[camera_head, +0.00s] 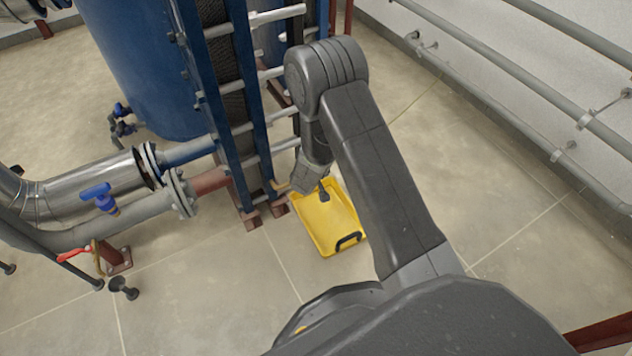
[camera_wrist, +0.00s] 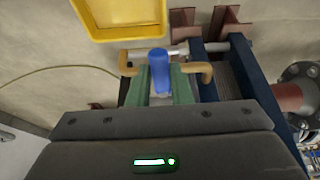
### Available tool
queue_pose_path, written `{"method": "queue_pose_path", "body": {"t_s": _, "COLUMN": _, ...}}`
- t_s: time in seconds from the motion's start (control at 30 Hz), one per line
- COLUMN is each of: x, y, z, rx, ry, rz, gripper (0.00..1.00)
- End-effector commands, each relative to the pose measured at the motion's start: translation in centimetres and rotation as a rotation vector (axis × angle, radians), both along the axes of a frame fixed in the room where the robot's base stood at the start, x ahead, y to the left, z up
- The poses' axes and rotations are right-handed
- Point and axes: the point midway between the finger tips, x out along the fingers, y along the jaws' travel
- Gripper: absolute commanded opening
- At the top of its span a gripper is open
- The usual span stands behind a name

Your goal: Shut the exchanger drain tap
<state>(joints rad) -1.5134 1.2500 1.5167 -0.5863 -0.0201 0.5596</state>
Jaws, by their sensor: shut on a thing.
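In the wrist view, my gripper (camera_wrist: 160,86) has its two green fingers closed on the drain tap's blue handle (camera_wrist: 159,62). The handle points up the picture, towards the yellow tray. Brass-coloured bent pipe parts (camera_wrist: 206,73) show on both sides of the fingers; the tap's body is mostly hidden behind the fingers. In the head view, my arm reaches down beside the foot of the blue exchanger frame (camera_head: 231,150). There my wrist hides the handle and the fingertips.
A yellow tray (camera_head: 318,226) with a black handle lies on the floor by the frame's foot; it also shows in the wrist view (camera_wrist: 118,33). Pipes with a blue-handled valve (camera_head: 98,197) and a red lever (camera_head: 74,254) stand left. The floor at right is clear up to the wall pipes.

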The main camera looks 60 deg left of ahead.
Motion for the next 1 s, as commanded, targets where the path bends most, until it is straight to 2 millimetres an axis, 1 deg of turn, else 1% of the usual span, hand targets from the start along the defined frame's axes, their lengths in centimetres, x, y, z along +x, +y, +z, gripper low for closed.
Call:
{"method": "queue_pose_path", "body": {"t_s": 0.13, "x": -0.55, "y": 0.27, "z": 0.03, "rx": 0.001, "ry": 0.0, "rz": -0.001, "gripper": 0.0}}
{"method": "queue_pose_path", "body": {"t_s": 0.5, "x": -0.61, "y": 0.34, "z": 0.07, "rx": 0.002, "ry": 0.001, "rz": -0.004, "gripper": 0.0}}
{"method": "queue_pose_path", "body": {"t_s": 0.53, "x": -0.61, "y": 0.34, "z": 0.07, "rx": 0.002, "ry": 0.001, "rz": -0.004, "gripper": 0.2}}
{"method": "queue_pose_path", "body": {"t_s": 0.63, "x": -0.6, "y": 0.34, "z": 0.07, "rx": 0.002, "ry": 0.001, "rz": -0.004, "gripper": 0.4}}
{"method": "queue_pose_path", "body": {"t_s": 0.9, "x": -0.56, "y": 0.3, "z": 0.08, "rx": 0.001, "ry": 0.0, "rz": -0.003, "gripper": 0.41}}
{"method": "queue_pose_path", "body": {"t_s": 1.0, "x": -0.57, "y": 0.16, "z": 0.62, "rx": 0.002, "ry": 0.001, "rz": -0.004, "gripper": 0.41}}
